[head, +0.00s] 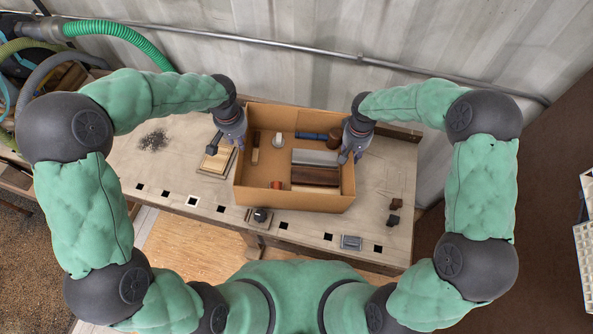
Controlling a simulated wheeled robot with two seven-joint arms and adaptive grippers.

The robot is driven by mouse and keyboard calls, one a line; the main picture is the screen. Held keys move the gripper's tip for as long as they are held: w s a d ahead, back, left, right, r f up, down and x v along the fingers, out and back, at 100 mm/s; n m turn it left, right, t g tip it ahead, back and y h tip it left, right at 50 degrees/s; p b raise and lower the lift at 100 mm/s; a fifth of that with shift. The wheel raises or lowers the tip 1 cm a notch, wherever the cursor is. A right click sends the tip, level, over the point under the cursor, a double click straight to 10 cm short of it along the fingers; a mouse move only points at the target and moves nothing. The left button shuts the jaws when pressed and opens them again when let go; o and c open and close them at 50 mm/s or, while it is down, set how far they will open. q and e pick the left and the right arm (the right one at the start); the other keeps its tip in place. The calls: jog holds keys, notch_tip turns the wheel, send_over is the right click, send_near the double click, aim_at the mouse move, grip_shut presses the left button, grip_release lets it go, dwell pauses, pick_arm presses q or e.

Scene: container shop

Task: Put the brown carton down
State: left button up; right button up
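The brown carton (295,203) is an open-topped box over the middle of the workbench. Several small items lie inside it. My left gripper (237,143) is at the top of its left wall, and my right gripper (350,156) is at the top of its right wall, with a finger on each side of the rim. Both appear shut on the walls, though the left fingertips are small and partly hard to make out. The carton looks level. From above I cannot tell whether its bottom touches the bench or hangs above it.
The workbench (180,168) has square slots along its front. A wooden block on a dark holder (217,156) lies close left of the carton. A black-knobbed device (260,216) and a grey box (351,242) sit at the front. Small dark pieces (394,212) lie right. A corrugated wall stands behind.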

jog(key=shift+r, duration=0.45)
pick_arm(q)
notch_tip(320, 180, up, 8)
jog(key=s, duration=0.1)
jog(key=shift+f, duration=0.15)
pick_arm(e)
notch_tip(320, 180, up, 11)
jog(key=shift+r, duration=0.1)
dwell(0.3)
